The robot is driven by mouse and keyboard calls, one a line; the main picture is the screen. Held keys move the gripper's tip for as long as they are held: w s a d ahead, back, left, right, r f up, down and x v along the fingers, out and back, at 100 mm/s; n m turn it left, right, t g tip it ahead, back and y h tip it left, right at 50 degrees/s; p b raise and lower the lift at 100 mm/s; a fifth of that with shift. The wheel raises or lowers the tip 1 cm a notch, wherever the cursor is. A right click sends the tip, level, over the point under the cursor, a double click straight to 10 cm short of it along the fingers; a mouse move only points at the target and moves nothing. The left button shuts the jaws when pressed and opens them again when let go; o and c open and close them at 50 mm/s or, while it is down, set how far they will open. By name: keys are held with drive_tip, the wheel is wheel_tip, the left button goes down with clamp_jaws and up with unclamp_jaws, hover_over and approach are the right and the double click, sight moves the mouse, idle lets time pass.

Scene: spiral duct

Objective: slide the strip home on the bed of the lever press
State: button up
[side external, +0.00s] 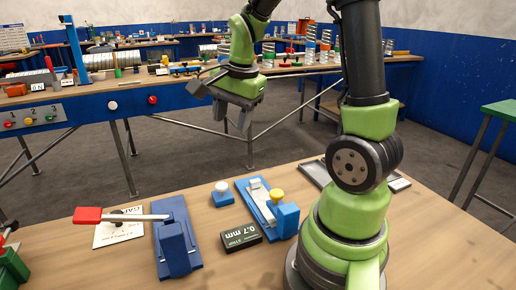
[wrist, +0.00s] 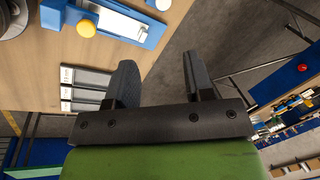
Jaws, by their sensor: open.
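A blue press-like device (side external: 175,240) with a long metal lever and red grip (side external: 88,215) stands on the wooden table. To its right is a blue fixture (side external: 285,219) with a yellow knob (side external: 277,195) and a pale metal bed (side external: 261,202); the fixture also shows at the top of the wrist view (wrist: 150,36). I cannot tell a loose strip apart on either bed. Flat grey pieces with white labels (wrist: 88,78) lie in a row in the wrist view. My gripper (side external: 233,118) is raised beyond the table's far edge, its fingers (wrist: 158,62) apart and empty.
A cluttered blue bench (side external: 190,97) stands across the floor gap.

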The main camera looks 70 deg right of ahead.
sight(258, 179)
drive_tip(key=d+f+m+g, duration=0.1)
drive_tip(key=d+f+m, duration=0.1)
drive_tip(key=d+f, duration=0.1)
drive_tip(key=s+d+f+m+g, duration=0.1)
drive_tip(key=d+f+m, duration=0.2)
drive_tip(key=f, duration=0.2)
drive_tip(key=s+d+f+m, duration=0.1)
drive_tip(key=d+f+m, duration=0.2)
drive_tip(key=f, duration=0.1)
drive_tip(key=shift+d+f+g+y, duration=0.2)
drive_tip(key=shift+f+g+y, duration=0.1)
drive_tip(key=shift+f+g, duration=0.1)
wheel_tip(258, 179, down, 9)
drive_tip(key=shift+r, duration=0.2)
clamp_jaws()
drive_tip(key=c, duration=0.7)
unclamp_jaws()
drive_tip(key=shift+c, duration=0.2)
clamp_jaws()
drive_tip(key=shift+w+d+r, duration=0.15)
drive_tip(key=shift+w+d, duration=1.75)
drive_tip(key=shift+w, duration=0.1)
